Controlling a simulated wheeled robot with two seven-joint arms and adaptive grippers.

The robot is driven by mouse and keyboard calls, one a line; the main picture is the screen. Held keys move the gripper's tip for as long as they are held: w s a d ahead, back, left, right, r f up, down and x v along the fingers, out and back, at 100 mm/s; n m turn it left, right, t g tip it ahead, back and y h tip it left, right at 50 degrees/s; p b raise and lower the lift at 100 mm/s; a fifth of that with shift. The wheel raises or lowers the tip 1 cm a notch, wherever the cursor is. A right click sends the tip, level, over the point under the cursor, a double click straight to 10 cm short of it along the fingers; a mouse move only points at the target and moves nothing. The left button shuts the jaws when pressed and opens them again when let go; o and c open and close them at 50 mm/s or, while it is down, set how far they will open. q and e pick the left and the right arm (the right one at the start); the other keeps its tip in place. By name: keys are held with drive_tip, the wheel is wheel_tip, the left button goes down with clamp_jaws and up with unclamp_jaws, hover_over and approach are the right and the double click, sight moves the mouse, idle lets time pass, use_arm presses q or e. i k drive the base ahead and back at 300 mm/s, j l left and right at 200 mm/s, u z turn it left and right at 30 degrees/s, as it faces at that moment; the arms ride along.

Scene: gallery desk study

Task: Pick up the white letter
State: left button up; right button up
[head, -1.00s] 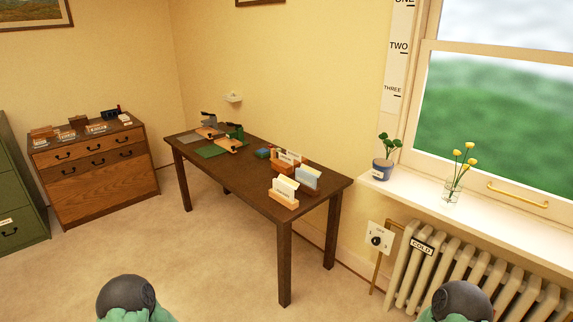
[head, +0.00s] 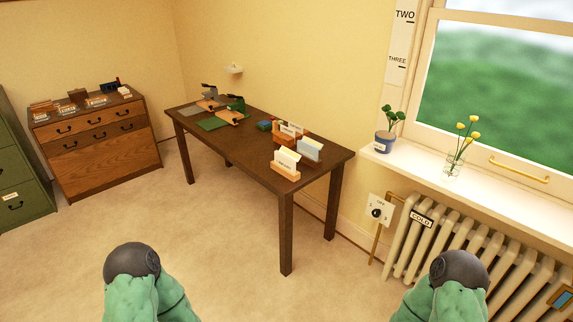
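The dark wooden desk (head: 255,170) stands ahead of me, some distance away. At its right end is a small wooden letter holder (head: 285,173) with pale, cream-white paper (head: 287,158) standing in it. Behind it is another holder with a grey-blue block and white paper (head: 309,147). A white card (head: 291,130) stands in a reddish-brown holder further back. I cannot tell which of these is the white letter. Only the green upper parts of my two arms show at the bottom edge; both grippers are out of view.
Green and grey mats (head: 215,123) with small devices lie at the desk's left end. A wooden drawer chest (head: 98,150) and green cabinet (head: 18,190) stand left. A radiator (head: 460,245) and windowsill with a potted plant (head: 385,140) are right. The carpet before the desk is clear.

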sight(285, 130)
drive_tip(key=i+j+z, duration=0.1)
drive_tip(key=z, duration=0.9)
drive_tip(key=i+j+z, duration=0.2)
drive_tip(key=j+z, duration=0.25)
drive_tip(key=j, duration=0.3)
drive_tip(key=j+z, duration=0.45)
drive_tip(key=j, duration=0.35)
drive_tip(key=j+z, duration=0.45)
drive_tip(key=j, duration=0.4)
